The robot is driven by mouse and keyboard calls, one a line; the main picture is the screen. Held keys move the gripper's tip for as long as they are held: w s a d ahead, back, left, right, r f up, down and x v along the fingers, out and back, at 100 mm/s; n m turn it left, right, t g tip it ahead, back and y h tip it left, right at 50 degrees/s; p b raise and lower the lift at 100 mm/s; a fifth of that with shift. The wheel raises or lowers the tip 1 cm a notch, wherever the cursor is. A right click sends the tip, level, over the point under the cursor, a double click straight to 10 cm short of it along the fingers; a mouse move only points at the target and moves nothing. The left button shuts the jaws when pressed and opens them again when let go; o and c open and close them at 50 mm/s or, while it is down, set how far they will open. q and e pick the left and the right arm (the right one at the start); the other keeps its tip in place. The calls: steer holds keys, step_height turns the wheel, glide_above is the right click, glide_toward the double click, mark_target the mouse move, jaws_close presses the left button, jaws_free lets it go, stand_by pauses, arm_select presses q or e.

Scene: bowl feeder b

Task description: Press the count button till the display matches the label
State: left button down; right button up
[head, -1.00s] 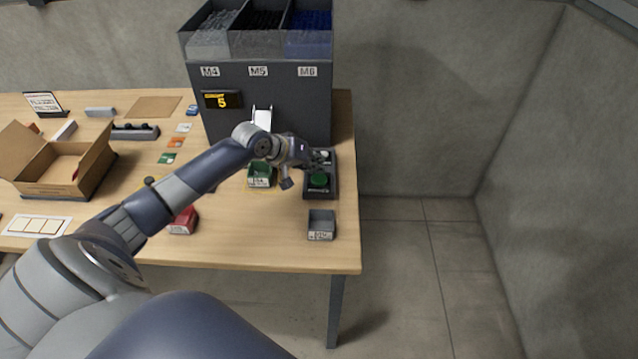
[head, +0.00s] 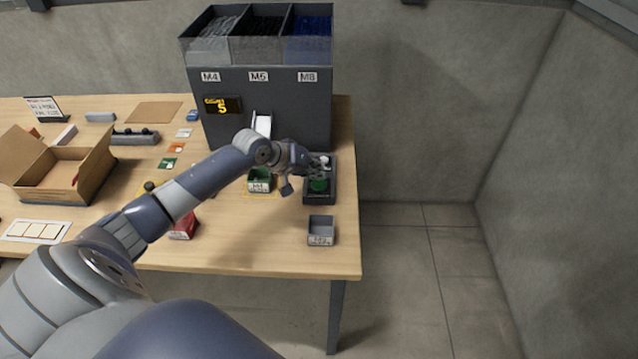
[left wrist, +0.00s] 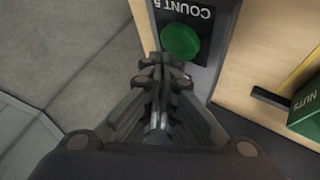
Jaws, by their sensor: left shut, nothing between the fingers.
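The display (head: 222,106) on the front of the dark feeder shows a yellow 5. The dark button box (head: 318,198) stands on the table at the feeder's right foot. Its round green button (head: 319,185) also shows in the left wrist view (left wrist: 180,41), beside upside-down lettering that looks like COUNT 5 (left wrist: 186,10). My left gripper (head: 322,166) is shut and empty over the box, on the feeder side of the green button. In the left wrist view its fingertips (left wrist: 164,68) are beside the button; contact cannot be told. My right gripper is out of view.
A green nuts bin (head: 260,181) stands left of the button box, and a grey bin (head: 321,230) stands in front. A cardboard box (head: 60,175) is far left. The table ends just right of the button box.

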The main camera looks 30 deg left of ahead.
arm_select(q)
steer(key=shift+f, duration=0.1)
stand_by(0.4)
steer(key=shift+f, duration=0.3)
stand_by(0.4)
steer(key=shift+s+f, duration=0.1)
steer(key=shift+f, duration=0.45)
stand_by(0.4)
steer(key=shift+r+p, duration=0.95)
steer(key=shift+p, duration=0.2)
